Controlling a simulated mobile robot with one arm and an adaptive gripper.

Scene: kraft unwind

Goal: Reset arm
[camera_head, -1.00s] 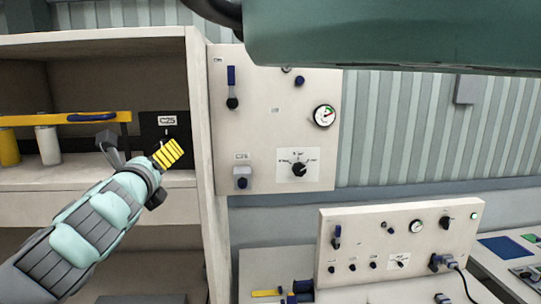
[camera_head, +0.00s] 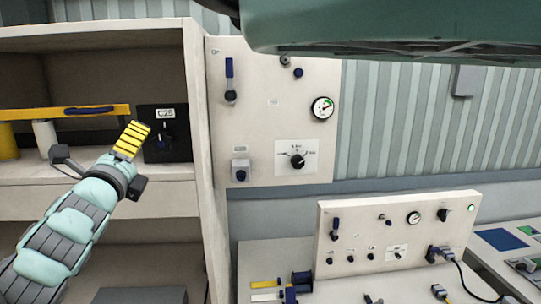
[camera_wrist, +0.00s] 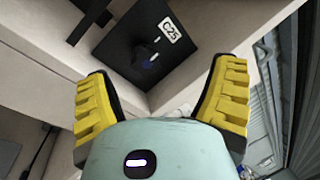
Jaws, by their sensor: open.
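My gripper (camera_head: 132,141) is in front of the shelf cabinet at the left of the head view, its yellow ribbed fingers pointing up and right. It is just left of a black box labelled C25 (camera_head: 181,137) with a dark knob. In the wrist view my gripper (camera_wrist: 163,105) shows its two yellow fingers spread wide apart. Nothing is between them. The C25 box (camera_wrist: 124,60) lies beyond the fingertips, apart from them, with its knob and label visible.
A yellow bar with a blue handle (camera_head: 92,109) spans the shelf above a white cylinder (camera_head: 46,137). A wall panel (camera_head: 272,85) with gauge and knobs is right of the cabinet. A smaller panel (camera_head: 350,240) stands on the bench. A large green body overhangs the top right.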

